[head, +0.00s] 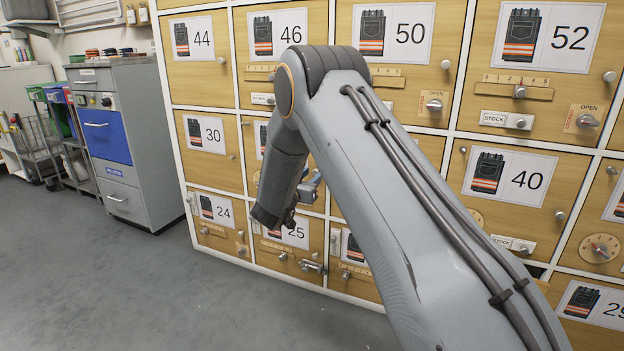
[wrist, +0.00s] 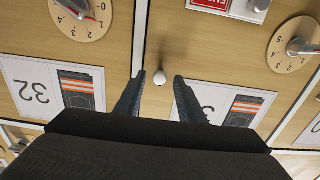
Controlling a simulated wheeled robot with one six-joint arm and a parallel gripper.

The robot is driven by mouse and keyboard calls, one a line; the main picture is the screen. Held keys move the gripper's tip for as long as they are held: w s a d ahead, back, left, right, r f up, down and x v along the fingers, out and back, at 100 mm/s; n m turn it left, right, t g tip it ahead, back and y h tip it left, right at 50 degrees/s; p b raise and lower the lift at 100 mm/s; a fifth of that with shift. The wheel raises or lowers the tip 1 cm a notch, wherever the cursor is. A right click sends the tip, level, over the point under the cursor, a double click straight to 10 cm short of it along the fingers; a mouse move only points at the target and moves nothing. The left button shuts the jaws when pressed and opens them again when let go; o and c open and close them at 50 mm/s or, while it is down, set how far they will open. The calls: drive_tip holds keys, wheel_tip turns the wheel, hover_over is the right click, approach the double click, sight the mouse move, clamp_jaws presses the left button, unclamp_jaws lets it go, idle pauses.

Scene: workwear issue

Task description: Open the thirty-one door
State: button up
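My gripper (wrist: 157,84) is open in the wrist view, its two dark fingers apart. A round pale knob (wrist: 159,77) shows between the fingertips, on the wooden door to the right of a white divider; I cannot tell whether a finger touches it. That door's label (wrist: 190,103) is upside down and starts with a 3; its second digit is hidden by a finger. In the head view, a partly hidden door (head: 261,138) stands right of door 30; its number is behind my arm. My gripper (head: 311,187) is mostly hidden there too.
Door 32 (wrist: 35,90) with a dial (wrist: 82,16) is left of the divider in the wrist view. Another dial (wrist: 293,48) and a red sign (wrist: 210,3) are on the right. Door 30 (head: 207,135) and door 25 (head: 290,236) are closed. Grey floor (head: 120,285) is clear at left.

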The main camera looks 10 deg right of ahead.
drive_tip(key=shift+w+d, duration=0.3)
drive_tip(key=shift+w, duration=0.1)
drive_tip(key=shift+c, duration=0.2)
clamp_jaws()
drive_tip(key=shift+s, duration=0.1)
